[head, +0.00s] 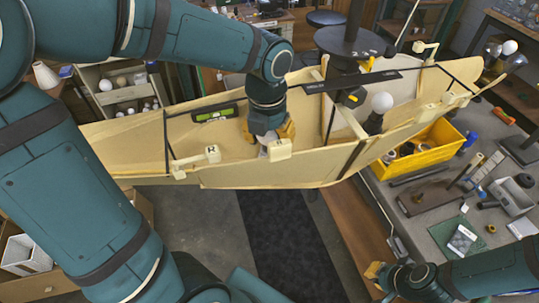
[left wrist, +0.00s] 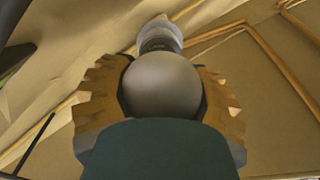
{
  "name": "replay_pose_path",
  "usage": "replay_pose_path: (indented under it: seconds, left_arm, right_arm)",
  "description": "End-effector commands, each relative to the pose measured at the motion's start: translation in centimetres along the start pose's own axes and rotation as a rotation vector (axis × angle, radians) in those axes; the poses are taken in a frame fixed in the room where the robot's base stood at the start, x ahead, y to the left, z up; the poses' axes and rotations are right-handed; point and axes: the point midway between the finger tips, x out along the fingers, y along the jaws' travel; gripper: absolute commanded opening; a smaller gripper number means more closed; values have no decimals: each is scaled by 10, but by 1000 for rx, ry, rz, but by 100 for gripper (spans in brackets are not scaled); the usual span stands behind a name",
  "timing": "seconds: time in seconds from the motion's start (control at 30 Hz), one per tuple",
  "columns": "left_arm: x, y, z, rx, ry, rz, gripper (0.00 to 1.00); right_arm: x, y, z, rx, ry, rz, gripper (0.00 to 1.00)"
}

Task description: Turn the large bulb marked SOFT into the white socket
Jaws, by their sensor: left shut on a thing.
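My left gripper (head: 268,138) reaches down into the long cream hull-shaped tray (head: 240,172) in the head view. In the left wrist view its two tan fingers (left wrist: 160,100) are shut on a large round grey-looking bulb (left wrist: 160,82). No SOFT marking shows. The bulb's neck points away from me, towards a pale ring (left wrist: 163,30) that looks like the white socket. I cannot tell whether the neck is inside the ring or only in front of it. My right gripper (head: 380,281) is low at the right, by the bench edge; its jaw opening is unclear.
A white bulb (head: 382,102) stands on a dark holder at the tray's right side. Cream blocks (head: 279,149) sit on the near rim, and a green level (head: 214,115) lies at the back. A yellow bin (head: 425,150) and tools crowd the right bench (head: 415,205).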

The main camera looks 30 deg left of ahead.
Motion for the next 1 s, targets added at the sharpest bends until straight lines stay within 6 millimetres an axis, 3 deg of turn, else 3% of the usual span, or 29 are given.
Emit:
replay_pose_path:
  seconds: [0.13, 0.17, 0.27, 0.67, 1.0]
  left_arm:
    - [1, 1, -1, 13, 3, 1, 29]
    - [1, 1, -1, 16, 3, 1, 63]
    - [1, 1, 0, 15, 2, 1, 96]
    - [-5, 0, 0, 14, -2, 0, 96]
    - [-66, 0, 0, 13, -4, -2, 96]
  right_arm:
    - [0, 0, 0, 0, 0, 0, 0]
    - [0, 0, 0, 0, 0, 0, 0]
    - [0, 0, 0, 0, 0, 0, 0]
    - [0, 0, 0, 0, 0, 0, 0]
    - [0, 0, 0, 0, 0, 0, 0]
